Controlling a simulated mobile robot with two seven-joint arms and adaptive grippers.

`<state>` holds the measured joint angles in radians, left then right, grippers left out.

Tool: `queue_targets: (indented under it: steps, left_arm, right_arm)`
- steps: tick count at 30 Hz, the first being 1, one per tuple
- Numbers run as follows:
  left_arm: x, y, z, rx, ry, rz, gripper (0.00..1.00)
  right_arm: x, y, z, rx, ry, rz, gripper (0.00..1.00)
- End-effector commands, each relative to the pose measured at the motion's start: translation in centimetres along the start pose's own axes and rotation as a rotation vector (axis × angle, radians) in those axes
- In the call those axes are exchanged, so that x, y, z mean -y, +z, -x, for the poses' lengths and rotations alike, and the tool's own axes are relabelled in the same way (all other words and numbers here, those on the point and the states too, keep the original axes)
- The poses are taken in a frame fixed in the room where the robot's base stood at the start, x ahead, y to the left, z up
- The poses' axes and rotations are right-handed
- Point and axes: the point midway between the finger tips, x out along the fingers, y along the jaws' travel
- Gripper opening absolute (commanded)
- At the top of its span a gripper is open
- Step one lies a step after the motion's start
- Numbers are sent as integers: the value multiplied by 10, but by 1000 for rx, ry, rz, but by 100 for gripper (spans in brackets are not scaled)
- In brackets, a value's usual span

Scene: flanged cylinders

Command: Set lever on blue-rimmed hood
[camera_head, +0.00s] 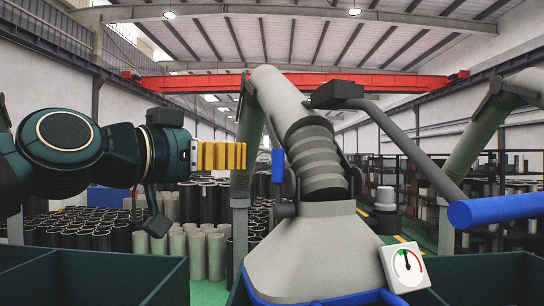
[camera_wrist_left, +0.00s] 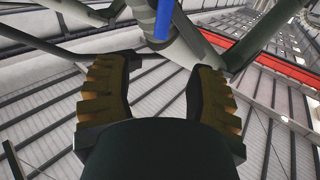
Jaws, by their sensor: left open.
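The hood (camera_head: 312,245) is a beige-grey flared piece with a blue rim (camera_head: 330,299) along its bottom edge. It hangs from a ribbed grey duct at centre. A short upright blue lever handle (camera_head: 278,165) is beside the duct, above the hood's left shoulder; it also shows at the top of the left wrist view (camera_wrist_left: 163,20). My left gripper (camera_head: 240,156) comes from the left at about the handle's height, with yellow ribbed fingers. It is open, its fingers apart in the wrist view (camera_wrist_left: 163,72), and the handle appears beyond the gap. My right gripper is out of view.
A round-dial gauge (camera_head: 405,267) is at the hood's right edge. A grey rod with a blue bar (camera_head: 500,210) crosses at right. Dark green bins (camera_head: 90,275) stand at the lower left and right (camera_head: 485,280). Several cylinders (camera_head: 205,253) stand behind.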

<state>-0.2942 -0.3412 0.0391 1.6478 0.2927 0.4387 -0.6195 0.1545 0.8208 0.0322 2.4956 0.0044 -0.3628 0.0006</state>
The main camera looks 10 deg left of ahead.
Motion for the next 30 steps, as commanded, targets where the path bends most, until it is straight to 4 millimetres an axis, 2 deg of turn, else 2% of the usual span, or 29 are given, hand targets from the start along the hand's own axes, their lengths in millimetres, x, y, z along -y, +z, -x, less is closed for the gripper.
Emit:
queue_targets:
  steps: [5, 8, 24, 30]
  left_arm:
    - [0, 0, -4, 0, 1, 0, 56]
    - [0, -1, -13, 2, 2, 0, 56]
    - [0, -1, -112, 2, 1, 1, 56]
    - [0, -1, -133, 0, 1, 1, 56]
  right_arm:
    - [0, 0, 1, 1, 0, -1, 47]
    - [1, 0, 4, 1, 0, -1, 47]
    - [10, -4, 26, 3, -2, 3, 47]
    - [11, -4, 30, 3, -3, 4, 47]
